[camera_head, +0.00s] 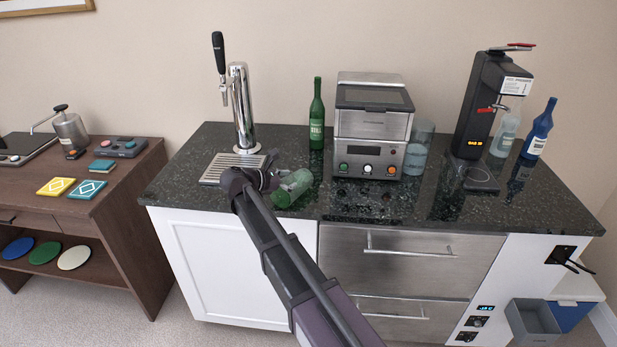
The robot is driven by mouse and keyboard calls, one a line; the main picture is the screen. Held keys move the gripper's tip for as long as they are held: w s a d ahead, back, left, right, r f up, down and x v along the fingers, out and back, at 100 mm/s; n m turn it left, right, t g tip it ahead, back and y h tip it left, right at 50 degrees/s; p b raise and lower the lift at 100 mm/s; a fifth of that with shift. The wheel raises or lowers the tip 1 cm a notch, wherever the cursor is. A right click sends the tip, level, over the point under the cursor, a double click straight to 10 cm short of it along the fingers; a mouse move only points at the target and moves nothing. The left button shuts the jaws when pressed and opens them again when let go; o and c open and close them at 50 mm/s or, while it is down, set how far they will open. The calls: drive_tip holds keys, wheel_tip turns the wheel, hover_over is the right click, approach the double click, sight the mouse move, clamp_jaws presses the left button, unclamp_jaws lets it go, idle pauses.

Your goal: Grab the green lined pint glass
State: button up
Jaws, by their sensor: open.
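A green see-through glass (293,188), which appears to be the green lined pint glass, is on the dark stone counter (350,208), right of the drip tray. It looks tilted or lying over, and its lines are too small to make out. My gripper (268,178) is at the left end of the glass, open, with its fingers partly hidden by my own arm. I cannot tell whether the fingers touch the glass or sit around it.
A beer tap (240,110) stands behind a drip tray (222,167). A green bottle (317,118), a steel machine (372,125), a clear glass (419,150), a black dispenser (487,115) and a blue bottle (538,132) stand farther right. The counter's front middle is clear.

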sight(304, 180)
drive_tip(key=x, duration=0.2)
drive_tip(key=b+x, duration=0.1)
drive_tip(key=shift+d+f, duration=0.2)
drive_tip(key=shift+d, duration=0.25)
drive_tip(key=shift+w+d+r+g, duration=0.15)
drive_tip(key=shift+w+d+g, duration=0.15)
drive_tip(key=shift+w, duration=0.15)
drive_tip(key=shift+a, duration=0.1)
drive_tip(key=shift+w, duration=0.15)
drive_tip(key=c, duration=0.9)
drive_tip(key=shift+a, duration=0.1)
drive_tip(key=shift+c, duration=0.2)
drive_tip(key=shift+w+a+r+p, duration=0.1)
drive_tip(key=shift+w+r+p, duration=0.4)
drive_tip(key=shift+p, duration=1.15)
drive_tip(key=shift+r+p, duration=0.1)
drive_tip(key=shift+p, duration=0.25)
drive_tip(key=s+a, duration=0.1)
drive_tip(key=s, duration=0.4)
drive_tip(key=s+a, duration=0.1)
drive_tip(key=s, duration=0.4)
drive_tip(key=s+a+r+p, duration=0.1)
drive_tip(key=s, duration=0.5)
drive_tip(key=shift+a, duration=0.4)
clamp_jaws()
